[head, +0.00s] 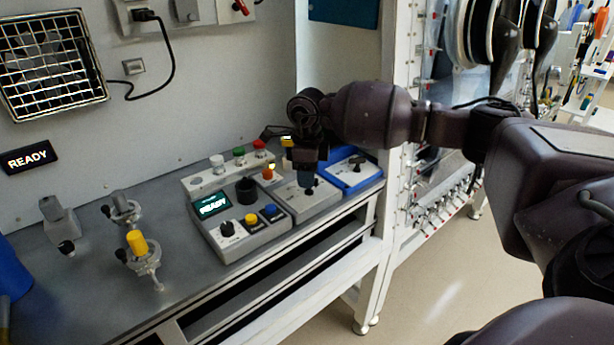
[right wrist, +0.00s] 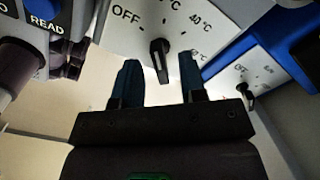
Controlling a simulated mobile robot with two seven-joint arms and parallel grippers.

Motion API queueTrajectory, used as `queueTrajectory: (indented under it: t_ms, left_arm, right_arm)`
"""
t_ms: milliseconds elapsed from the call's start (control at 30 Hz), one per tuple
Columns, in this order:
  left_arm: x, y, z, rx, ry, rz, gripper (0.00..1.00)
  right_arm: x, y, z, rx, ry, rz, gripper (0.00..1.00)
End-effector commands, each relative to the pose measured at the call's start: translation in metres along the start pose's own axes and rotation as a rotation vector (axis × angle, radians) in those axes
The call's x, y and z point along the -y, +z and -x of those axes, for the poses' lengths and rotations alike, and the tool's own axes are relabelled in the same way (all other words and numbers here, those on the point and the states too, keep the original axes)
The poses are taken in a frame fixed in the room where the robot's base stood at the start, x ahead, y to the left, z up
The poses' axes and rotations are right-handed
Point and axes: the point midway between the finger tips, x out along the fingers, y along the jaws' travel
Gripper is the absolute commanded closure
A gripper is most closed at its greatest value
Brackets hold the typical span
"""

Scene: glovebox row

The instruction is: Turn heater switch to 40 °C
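The heater switch is a black knob (right wrist: 160,66) with a pale pointer line on a light panel (right wrist: 220,22). The panel reads "OFF" on the left and "40 °C" on the upper right, with other temperature marks partly cut off. The pointer aims roughly up the picture, between "OFF" and "40 °C". My right gripper (right wrist: 159,70) is open, with one dark blue finger on each side of the knob and gaps visible. In the head view my right gripper (head: 307,182) reaches down over the grey switch box (head: 322,207) and hides its knob. My left gripper is not in view.
A blue-framed box with another dial (head: 352,168) stands to the right. A control box with a "READY" screen (head: 212,205) stands to the left, and coloured buttons (head: 239,153) sit behind. Clamp fittings (head: 140,252) stand farther left on the bench.

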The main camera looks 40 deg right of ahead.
Motion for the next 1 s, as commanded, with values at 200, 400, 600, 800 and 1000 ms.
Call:
queueTrajectory:
  t_ms: [200,400,600,800,1000]
  left_arm:
    - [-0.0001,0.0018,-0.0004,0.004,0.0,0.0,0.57]
    - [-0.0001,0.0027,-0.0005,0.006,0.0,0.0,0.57]
    - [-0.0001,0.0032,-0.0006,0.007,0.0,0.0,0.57]
    - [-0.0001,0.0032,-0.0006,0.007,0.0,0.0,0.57]
    - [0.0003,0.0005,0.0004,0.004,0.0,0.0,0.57]
  right_arm:
    - [0.0003,-0.0004,-0.0069,-0.001,-0.001,-0.001,0.62]
    - [0.0002,-0.0002,-0.0067,0.0,-0.001,-0.001,0.62]
    - [0.0002,-0.0002,-0.0066,0.0,0.0,-0.001,0.92]
    - [0.0001,-0.0001,-0.0064,0.0,-0.001,-0.002,1.0]
    - [0.0004,-0.0001,-0.0052,0.001,-0.001,-0.037,1.0]
